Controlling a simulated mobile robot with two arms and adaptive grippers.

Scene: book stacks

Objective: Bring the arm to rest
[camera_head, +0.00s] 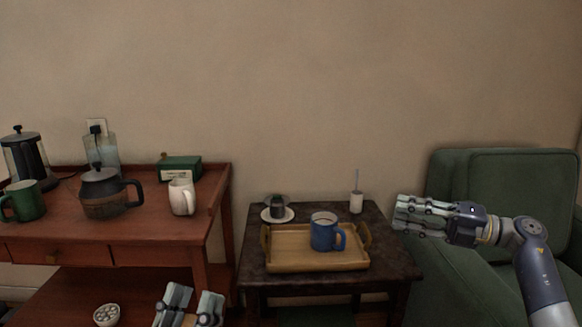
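My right arm comes in from the lower right, in front of the green armchair. Its gripper (400,212) points left and hangs over the right edge of the dark side table. Its fingers are apart with nothing between them. My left gripper (193,298) is low at the bottom edge, in front of the red-brown desk and left of the side table. Its two fingers are spread and hold nothing. Most of the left arm is out of view. A blue mug (323,235) stands upright in a wooden tray (290,264), apart from both grippers.
The dark side table (393,262) also bears a saucer (265,215) with a small dark cup and a white holder (356,202). The desk (150,235) carries a coffee pot (103,195), white mug (181,197), green mug (23,202) and green box (180,167). The armchair (510,180) stands right.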

